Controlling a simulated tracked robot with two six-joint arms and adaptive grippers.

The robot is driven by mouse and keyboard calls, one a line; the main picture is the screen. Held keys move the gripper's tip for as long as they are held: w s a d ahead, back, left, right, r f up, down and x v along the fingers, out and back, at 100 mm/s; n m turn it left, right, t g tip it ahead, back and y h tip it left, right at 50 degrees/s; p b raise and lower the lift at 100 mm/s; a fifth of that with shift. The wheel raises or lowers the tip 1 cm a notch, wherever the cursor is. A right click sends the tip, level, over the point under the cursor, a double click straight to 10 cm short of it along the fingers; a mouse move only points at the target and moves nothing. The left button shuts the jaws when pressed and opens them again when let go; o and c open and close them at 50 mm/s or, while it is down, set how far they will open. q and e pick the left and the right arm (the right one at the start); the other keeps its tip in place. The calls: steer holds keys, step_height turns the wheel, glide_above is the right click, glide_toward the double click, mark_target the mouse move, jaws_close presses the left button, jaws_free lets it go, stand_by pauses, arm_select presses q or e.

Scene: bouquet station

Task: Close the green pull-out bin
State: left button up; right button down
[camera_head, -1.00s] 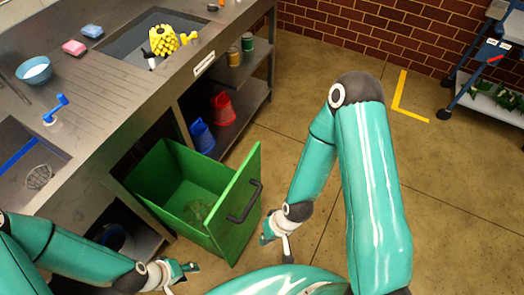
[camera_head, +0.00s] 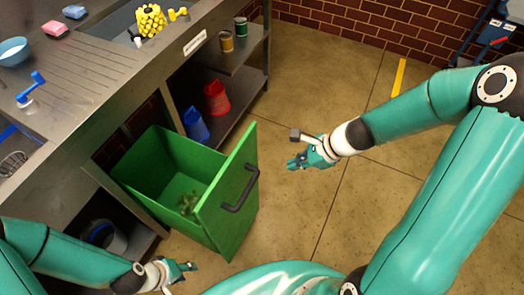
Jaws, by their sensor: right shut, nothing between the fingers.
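The green pull-out bin (camera_head: 165,165) stands pulled out from under the metal counter. Its front panel (camera_head: 226,205) carries a dark handle (camera_head: 240,189) on the outer face. Some leafy scraps (camera_head: 188,203) lie inside the bin. My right gripper (camera_head: 292,163) is shut and empty, to the right of the front panel and apart from it. My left gripper (camera_head: 190,267) is low in front of the counter, below and left of the bin's front; its fingers are too small to tell their state.
The metal counter (camera_head: 100,90) holds a blue bowl (camera_head: 13,50), sponges and a yellow item (camera_head: 150,20). Blue (camera_head: 195,124) and red (camera_head: 216,98) containers stand on the lower shelf beyond the bin. The floor right of the bin is clear. A trolley (camera_head: 492,40) stands at the far right.

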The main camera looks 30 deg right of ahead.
step_height(320, 180, up, 4)
steer(key=w+d+m+t, duration=0.2)
steer(key=m, duration=0.2)
steer(key=b, duration=0.5)
glide_toward(255, 145)
steer(key=shift+y, duration=0.3)
steer(key=x, duration=0.5)
steer(key=shift+s+d+f, duration=0.25)
steer(key=shift+f, duration=0.25)
arm_select(q)
steer(key=shift+f, duration=2.85)
arm_select(e)
steer(key=shift+w+a, duration=0.35)
steer(key=shift+w, duration=0.1)
